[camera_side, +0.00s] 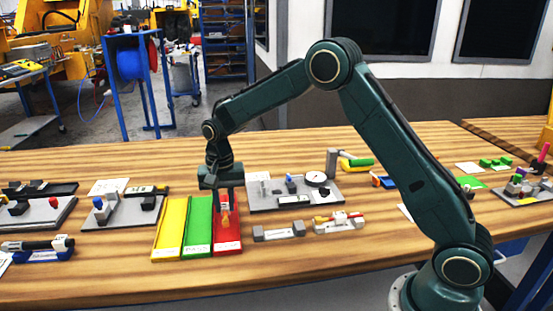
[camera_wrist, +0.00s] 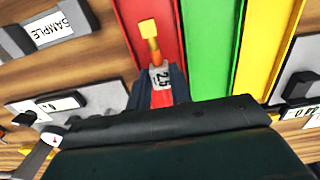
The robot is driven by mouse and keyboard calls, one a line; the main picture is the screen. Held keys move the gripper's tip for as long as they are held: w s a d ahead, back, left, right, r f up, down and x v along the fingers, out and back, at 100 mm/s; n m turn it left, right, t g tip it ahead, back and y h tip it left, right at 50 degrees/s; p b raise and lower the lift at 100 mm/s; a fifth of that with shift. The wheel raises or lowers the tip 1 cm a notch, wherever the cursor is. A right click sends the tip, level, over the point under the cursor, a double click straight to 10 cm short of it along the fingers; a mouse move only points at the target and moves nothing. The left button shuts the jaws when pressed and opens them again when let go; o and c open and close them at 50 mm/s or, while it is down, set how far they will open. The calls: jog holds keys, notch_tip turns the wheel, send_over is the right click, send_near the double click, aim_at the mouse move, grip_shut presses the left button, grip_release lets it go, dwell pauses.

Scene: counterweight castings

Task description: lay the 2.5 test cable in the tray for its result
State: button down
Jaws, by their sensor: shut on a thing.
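The 2.5 test cable is a short red piece with a yellow end and a white "2.5" tag (camera_wrist: 160,77) in the wrist view. My gripper (camera_wrist: 158,92) is shut on it. In the side view my gripper (camera_side: 225,200) points down over the red tray (camera_side: 228,238), with the orange-red cable (camera_side: 225,213) between its fingers. I cannot tell whether the cable touches the tray floor. The green tray (camera_side: 198,235) and yellow tray (camera_side: 170,230) lie to its left.
A grey test plate (camera_side: 265,205) with a round dial (camera_side: 317,178) stands right of the red tray. A grey block marked SAMPLE (camera_wrist: 62,28) lies near it. Another grey fixture (camera_side: 125,210) stands left of the yellow tray.

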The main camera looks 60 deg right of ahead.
jog(key=shift+f, duration=0.7)
dwell(0.6)
jog(key=c, duration=1.2)
grip_release()
jog(key=shift+r, duration=0.15)
jog(key=shift+r, duration=3.4)
